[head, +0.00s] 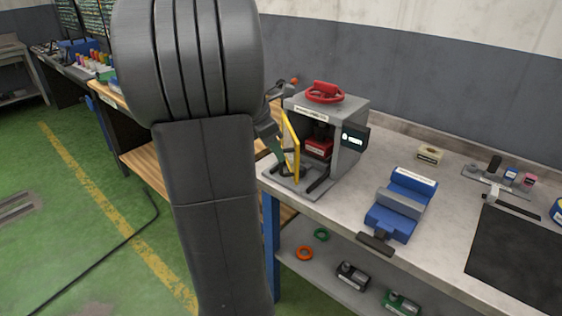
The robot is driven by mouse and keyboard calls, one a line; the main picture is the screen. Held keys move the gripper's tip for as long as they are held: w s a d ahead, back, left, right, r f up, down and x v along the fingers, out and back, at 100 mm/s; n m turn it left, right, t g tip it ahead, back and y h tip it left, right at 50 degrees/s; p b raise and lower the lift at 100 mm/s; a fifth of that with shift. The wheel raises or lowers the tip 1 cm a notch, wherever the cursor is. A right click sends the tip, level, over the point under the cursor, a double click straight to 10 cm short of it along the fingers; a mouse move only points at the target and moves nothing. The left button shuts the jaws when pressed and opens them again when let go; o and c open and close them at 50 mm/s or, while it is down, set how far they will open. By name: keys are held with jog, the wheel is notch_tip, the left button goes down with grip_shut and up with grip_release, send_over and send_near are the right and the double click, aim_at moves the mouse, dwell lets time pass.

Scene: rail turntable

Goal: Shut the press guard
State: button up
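The press (350,130) is a grey box-shaped machine with a red handwheel on top, at the left end of the workbench. Its yellow-framed guard (292,146) stands swung open at the left of the front opening. A red block (318,147) shows inside the press. My large dark arm fills the left middle of the head view. Part of my gripper (277,148) shows just left of the guard, close to it. The fingers are small and partly hidden, so I cannot tell whether they touch the guard or are open.
A blue vise (402,204) stands on the grey workbench (345,212) right of the press. A small box (430,154), tools and a black mat (520,258) lie farther right. The shelf below holds orange and green rings and small devices. Green floor is open at left.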

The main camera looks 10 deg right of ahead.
aim_at(281, 171)
jog(key=shift+x, duration=2.3)
grip_shut()
